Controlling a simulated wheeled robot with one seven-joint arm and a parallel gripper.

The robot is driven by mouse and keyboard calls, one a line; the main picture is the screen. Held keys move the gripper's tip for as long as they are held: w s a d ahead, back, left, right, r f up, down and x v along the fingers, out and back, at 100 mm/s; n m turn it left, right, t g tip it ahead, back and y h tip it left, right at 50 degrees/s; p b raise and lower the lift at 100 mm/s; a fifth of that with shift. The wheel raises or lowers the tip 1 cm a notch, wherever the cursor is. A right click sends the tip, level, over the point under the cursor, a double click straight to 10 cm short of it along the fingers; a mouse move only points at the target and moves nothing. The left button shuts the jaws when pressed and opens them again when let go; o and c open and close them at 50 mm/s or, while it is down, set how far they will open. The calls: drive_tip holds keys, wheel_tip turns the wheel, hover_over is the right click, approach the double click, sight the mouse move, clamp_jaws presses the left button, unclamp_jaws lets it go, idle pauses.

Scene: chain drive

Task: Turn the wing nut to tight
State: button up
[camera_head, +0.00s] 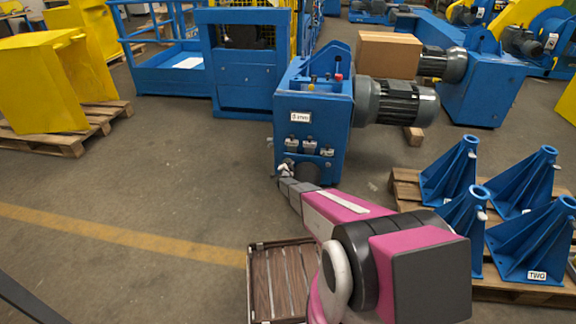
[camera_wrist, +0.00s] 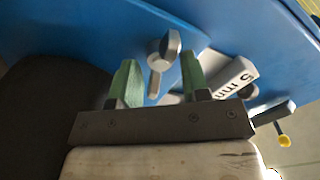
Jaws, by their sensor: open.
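The grey wing nut (camera_wrist: 162,58) shows in the wrist view in front of a blue plate (camera_wrist: 100,28), with one wing standing up toward the upper right. The two green fingers of my gripper (camera_wrist: 160,68) are open, one on each side of it, with visible gaps. I cannot tell how deep the nut sits between them. In the head view my gripper (camera_head: 286,171) is at the lower front of the blue drive housing (camera_head: 308,105), and the wing nut cannot be made out there.
A grey motor (camera_head: 400,101) juts right from the housing. Blue brackets (camera_head: 530,245) stand on a pallet at right. A slatted crate (camera_head: 275,283) is in front.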

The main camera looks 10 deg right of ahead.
drive_tip(key=shift+w, duration=0.1)
drive_tip(key=c, duration=0.7)
idle(0.9)
drive_tip(key=o, duration=0.7)
drive_tip(key=v, duration=1)
drive_tip(key=shift+s, duration=0.4)
drive_tip(key=shift+a, duration=0.1)
drive_tip(key=shift+c, duration=0.2)
